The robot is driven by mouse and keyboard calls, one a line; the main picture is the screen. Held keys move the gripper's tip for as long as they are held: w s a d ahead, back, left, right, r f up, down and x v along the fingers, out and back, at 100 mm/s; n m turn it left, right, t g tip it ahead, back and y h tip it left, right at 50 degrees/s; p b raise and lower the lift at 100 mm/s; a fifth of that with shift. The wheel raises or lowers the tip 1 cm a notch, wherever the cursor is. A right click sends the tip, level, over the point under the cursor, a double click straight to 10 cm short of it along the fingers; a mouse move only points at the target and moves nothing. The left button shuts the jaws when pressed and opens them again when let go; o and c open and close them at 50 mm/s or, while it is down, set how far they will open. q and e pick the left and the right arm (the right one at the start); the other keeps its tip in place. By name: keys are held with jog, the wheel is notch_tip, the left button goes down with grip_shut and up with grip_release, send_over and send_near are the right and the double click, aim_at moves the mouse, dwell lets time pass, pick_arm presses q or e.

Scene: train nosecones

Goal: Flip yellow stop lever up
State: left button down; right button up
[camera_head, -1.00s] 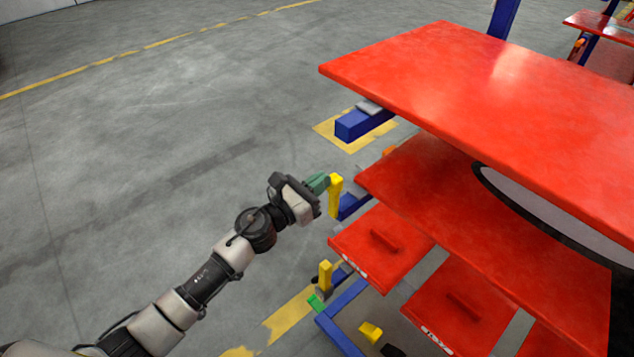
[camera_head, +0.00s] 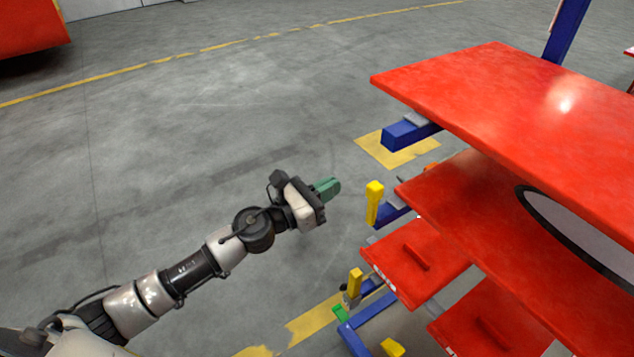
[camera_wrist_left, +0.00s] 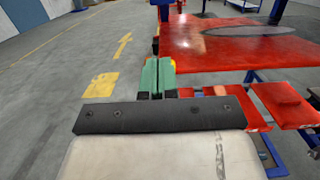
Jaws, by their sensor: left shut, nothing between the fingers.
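A yellow stop lever (camera_head: 374,203) stands upright at the end of a blue bar beside the red cart's middle shelf. A second yellow lever (camera_head: 355,282) stands upright lower down, nearer the front of the cart. My left gripper (camera_head: 338,186), with green fingers, is shut and empty. It is in the air to the left of the upper lever, with a gap between them in the head view. In the left wrist view the green fingers (camera_wrist_left: 158,75) are together, with a bit of yellow just behind them. My right gripper is not in view.
The cart's red top panel (camera_head: 520,110) and red middle shelf (camera_head: 470,200) overhang on the right. A blue bar end (camera_head: 405,136) sticks out behind the upper lever. Red drawers (camera_head: 412,262) sit lower. Grey floor (camera_head: 200,130) is open on the left.

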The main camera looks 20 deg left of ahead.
pick_arm(q)
jog(key=s+r, duration=0.1)
jog(key=s+a+r, duration=0.1)
jog(key=shift+s+a+r, duration=0.25)
jog(key=shift+r, duration=0.05)
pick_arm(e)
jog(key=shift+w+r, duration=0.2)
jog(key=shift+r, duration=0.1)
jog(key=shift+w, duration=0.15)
